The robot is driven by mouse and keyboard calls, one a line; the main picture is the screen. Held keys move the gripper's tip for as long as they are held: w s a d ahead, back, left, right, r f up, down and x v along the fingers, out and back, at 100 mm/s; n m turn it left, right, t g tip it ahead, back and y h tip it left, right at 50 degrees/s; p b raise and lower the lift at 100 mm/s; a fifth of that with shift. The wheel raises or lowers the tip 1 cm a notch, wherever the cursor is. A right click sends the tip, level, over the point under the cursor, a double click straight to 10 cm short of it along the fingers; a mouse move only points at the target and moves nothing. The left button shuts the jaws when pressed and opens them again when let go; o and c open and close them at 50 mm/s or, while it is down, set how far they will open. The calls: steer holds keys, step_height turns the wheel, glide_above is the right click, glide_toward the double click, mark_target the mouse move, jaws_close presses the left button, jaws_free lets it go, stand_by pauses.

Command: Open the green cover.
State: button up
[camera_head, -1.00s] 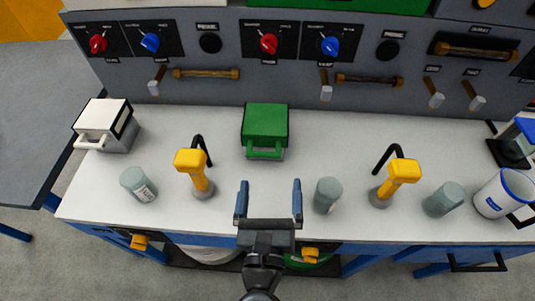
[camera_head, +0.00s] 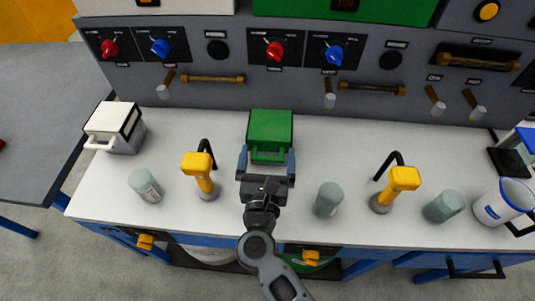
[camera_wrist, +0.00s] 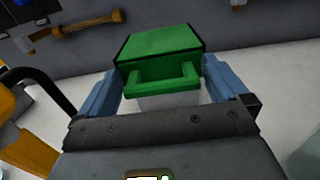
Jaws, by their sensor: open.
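The green cover (camera_head: 270,127) sits closed on a small box on the white worktop, with its green handle (camera_head: 267,156) on the front side. In the wrist view the green cover (camera_wrist: 161,45) is straight ahead, and its handle (camera_wrist: 162,83) lies between my fingers. My gripper (camera_head: 266,160) is open, with one blue finger on each side of the handle. In the wrist view my gripper (camera_wrist: 160,85) shows a gap between each finger and the handle. The box below the cover is mostly hidden by my gripper.
Yellow-headed taps stand left (camera_head: 199,170) and right (camera_head: 400,184) of my gripper. Grey cylinders (camera_head: 145,186) (camera_head: 328,199) stand nearby. A white-covered box (camera_head: 114,125) is at the left. A panel with knobs and brass handles (camera_head: 213,79) rises behind. The worktop between is clear.

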steer(key=shift+c, duration=0.5)
steer(key=shift+r, duration=0.1)
steer(key=c, duration=1.2)
